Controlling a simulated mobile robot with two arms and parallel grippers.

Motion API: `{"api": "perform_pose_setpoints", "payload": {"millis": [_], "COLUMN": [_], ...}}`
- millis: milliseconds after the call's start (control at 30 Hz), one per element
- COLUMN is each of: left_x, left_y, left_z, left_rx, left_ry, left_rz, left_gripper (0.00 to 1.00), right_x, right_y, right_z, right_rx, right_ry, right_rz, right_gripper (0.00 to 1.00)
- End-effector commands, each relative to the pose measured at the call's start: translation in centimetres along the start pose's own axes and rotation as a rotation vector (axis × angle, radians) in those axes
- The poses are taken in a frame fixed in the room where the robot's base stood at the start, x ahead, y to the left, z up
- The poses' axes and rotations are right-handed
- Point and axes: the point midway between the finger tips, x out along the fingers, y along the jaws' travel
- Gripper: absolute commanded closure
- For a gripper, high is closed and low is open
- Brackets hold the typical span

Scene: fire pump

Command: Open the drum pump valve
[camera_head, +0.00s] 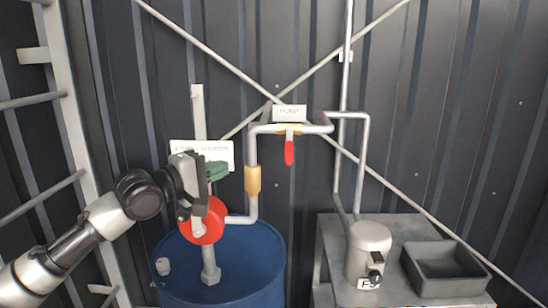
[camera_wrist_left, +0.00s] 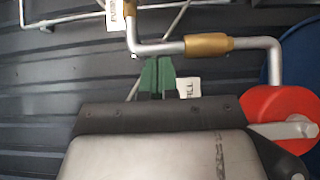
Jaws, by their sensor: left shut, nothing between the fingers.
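The valve's red lever (camera_head: 289,152) hangs straight down from the upper pipe (camera_head: 305,128), below a small white label (camera_head: 289,113) that appears to read PUMP. A red round pump body (camera_head: 203,222) sits above the blue drum (camera_head: 222,266); it also shows in the left wrist view (camera_wrist_left: 270,105). My left gripper (camera_head: 218,171) has green fingertips, shut and empty, left of the lever and apart from it. In the left wrist view the shut fingertips (camera_wrist_left: 157,73) point towards the pipe with a brass-coloured fitting (camera_wrist_left: 208,44). My right gripper is not in view.
A grey bench (camera_head: 330,255) at right carries a small metal unit (camera_head: 369,250) and a dark open tray (camera_head: 446,270). Pipes rise along the dark corrugated wall (camera_head: 450,100). Diagonal braces cross behind the valve. A pale ladder-like frame (camera_head: 75,130) stands at left.

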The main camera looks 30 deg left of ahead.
Motion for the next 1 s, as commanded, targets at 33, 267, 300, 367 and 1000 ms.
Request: {"api": "perform_pose_setpoints", "payload": {"millis": [33,267,300,367,1000], "left_x": [0.2,2.1,2.5,2.9,8.7], "left_y": [0.1,0.3,0.3,0.4,0.5], "left_z": [0.0,0.0,0.0,-0.1,-0.1], "left_rx": [0.002,0.003,0.006,0.000,-0.004], "left_ry": [0.000,-0.001,0.000,0.001,0.002], "left_rz": [0.000,0.001,-0.001,0.003,0.004], "left_gripper": [1.00,1.00,1.00,1.00,1.00], "right_x": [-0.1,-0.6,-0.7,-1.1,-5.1], "right_y": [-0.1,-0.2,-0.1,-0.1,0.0], "right_z": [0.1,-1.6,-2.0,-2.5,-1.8], "right_rx": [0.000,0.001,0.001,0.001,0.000], "right_ry": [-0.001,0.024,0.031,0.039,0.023], "right_rz": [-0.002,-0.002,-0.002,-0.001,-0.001], "right_gripper": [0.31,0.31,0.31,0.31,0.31]}}
